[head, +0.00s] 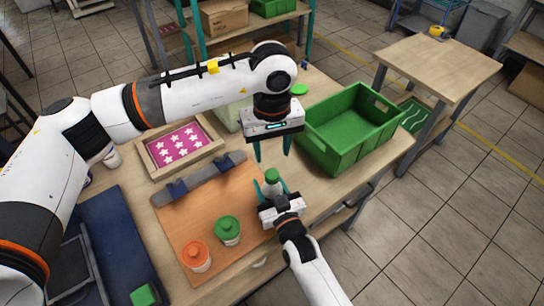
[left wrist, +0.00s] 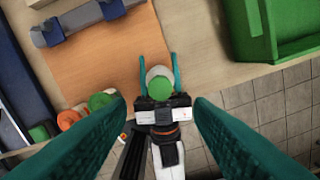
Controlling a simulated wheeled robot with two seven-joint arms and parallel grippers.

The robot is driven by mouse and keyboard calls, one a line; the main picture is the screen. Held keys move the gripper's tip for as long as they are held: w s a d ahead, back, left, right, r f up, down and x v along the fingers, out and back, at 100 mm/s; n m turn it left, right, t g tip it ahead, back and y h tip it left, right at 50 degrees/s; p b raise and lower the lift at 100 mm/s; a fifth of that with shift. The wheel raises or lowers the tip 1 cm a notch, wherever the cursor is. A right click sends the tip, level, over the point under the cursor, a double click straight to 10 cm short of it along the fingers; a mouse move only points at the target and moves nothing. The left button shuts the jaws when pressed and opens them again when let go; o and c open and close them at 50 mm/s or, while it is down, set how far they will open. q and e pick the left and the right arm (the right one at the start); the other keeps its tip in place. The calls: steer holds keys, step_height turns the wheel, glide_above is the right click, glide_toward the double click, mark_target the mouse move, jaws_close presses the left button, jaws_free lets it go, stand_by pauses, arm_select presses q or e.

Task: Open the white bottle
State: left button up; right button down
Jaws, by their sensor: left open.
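The white bottle (head: 273,188) stands upright near the front edge of the table with its green cap (head: 272,175) on. In the left wrist view the green cap (left wrist: 160,89) faces the camera, with a pale rim of the bottle (left wrist: 158,72) behind it. My right gripper (head: 271,186) has its teal fingers on both sides of the bottle and appears shut on it; the lower part of the bottle is hidden. My left gripper (head: 272,150) is open and empty, pointing down above the bottle, its fingers apart from the cap.
A grey bar (head: 200,180) lies along the board's back. A green crate (head: 348,128) is at right, a framed pink star print (head: 180,145) at back left.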

mark_target(272, 174)
arm_select(q)
steer(key=m, duration=0.9)
steer(key=shift+f+m, duration=0.1)
steer(key=shift+m, duration=0.2)
steer(key=shift+f, duration=3.9)
